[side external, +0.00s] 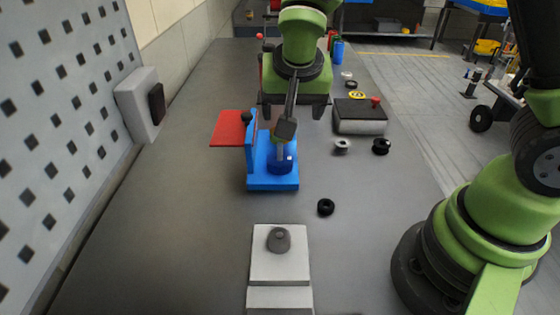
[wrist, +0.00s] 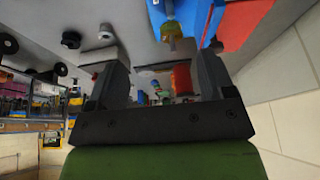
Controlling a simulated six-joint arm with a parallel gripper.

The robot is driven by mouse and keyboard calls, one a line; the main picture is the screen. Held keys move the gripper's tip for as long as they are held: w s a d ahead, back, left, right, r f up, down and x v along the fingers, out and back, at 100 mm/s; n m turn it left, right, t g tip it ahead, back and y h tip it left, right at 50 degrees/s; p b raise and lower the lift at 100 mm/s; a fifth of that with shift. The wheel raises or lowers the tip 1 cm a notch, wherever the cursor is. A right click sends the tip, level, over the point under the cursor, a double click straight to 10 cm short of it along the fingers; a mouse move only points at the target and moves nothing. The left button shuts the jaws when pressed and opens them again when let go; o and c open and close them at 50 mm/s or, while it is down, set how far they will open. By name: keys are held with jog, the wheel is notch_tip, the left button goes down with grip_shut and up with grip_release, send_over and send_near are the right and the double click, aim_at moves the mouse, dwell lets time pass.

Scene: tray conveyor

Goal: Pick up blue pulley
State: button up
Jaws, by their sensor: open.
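A dark blue round piece, which looks like the blue pulley (side external: 281,165), sits low on the blue fixture (side external: 272,184) in the side view. A rod with a dark block stands above it and partly hides it. My gripper (side external: 293,114) is behind and above the fixture, with its fingers apart and nothing between them. In the wrist view my gripper (wrist: 160,62) is also open and empty. Part of the blue fixture (wrist: 182,14) shows at the top there, with a yellowish tip below it. I cannot make out the pulley in the wrist view.
A red plate (side external: 230,128) juts left from the fixture. A black-topped box (side external: 360,117) with a red knob stands to the right. A grey pulley (side external: 341,146) and black rings (side external: 381,146) (side external: 326,207) lie nearby. A light grey block (side external: 280,260) stands in front.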

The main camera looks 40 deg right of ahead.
send_near(280, 155)
jog(key=x, duration=0.4)
jog(key=shift+a+f, duration=0.15)
jog(key=shift+f, duration=0.15)
jog(key=shift+d+x, duration=0.2)
jog(key=shift+x, duration=3)
jog(key=shift+w+r, duration=0.1)
jog(key=shift+r, duration=0.05)
jog(key=shift+c, duration=0.4)
jog(key=c, duration=0.7)
